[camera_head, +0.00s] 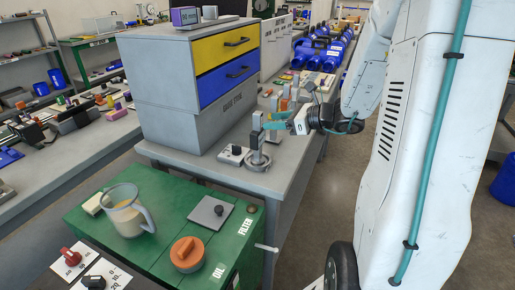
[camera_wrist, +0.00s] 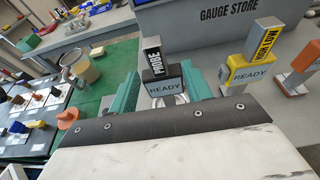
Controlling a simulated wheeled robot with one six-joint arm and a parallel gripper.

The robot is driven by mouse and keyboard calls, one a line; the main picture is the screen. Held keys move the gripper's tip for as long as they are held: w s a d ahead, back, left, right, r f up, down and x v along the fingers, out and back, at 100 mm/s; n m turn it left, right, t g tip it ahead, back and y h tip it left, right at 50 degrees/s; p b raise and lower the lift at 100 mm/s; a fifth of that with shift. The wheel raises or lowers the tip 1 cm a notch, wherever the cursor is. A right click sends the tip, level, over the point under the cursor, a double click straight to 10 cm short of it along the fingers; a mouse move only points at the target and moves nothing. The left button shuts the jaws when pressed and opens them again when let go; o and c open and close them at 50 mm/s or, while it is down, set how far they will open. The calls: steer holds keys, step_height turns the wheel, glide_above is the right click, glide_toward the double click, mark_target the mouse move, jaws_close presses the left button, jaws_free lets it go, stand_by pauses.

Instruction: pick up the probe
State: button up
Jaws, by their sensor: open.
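The probe (camera_wrist: 162,72) stands upright in the wrist view, with a grey top labelled PROBE and a black block reading READY. My gripper (camera_wrist: 160,90) is open, with one teal finger on each side of the probe's lower part. Whether either finger touches it I cannot tell. In the head view, the probe (camera_head: 257,124) stands above a round metal base near the bench's front end. My gripper (camera_head: 274,123) is right beside it there, and the fingers partly overlap in that view.
A yellow READY tool (camera_wrist: 252,66) and an orange one (camera_wrist: 298,68) stand to the right in the wrist view. A grey gauge cabinet (camera_head: 200,70) with yellow and blue drawers is behind. A green cart (camera_head: 160,235) holds a jug (camera_head: 126,212) and an orange cap (camera_head: 187,254).

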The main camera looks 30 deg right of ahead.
mark_target(262, 119)
steer(key=x, duration=0.4)
steer(key=r+x, duration=0.1)
steer(key=x, duration=0.1)
steer(key=shift+w+a, duration=0.2)
steer(key=shift+a, duration=0.3)
steer(key=shift+w+a+f, duration=0.2)
steer(key=shift+w, duration=0.3)
jaws_close()
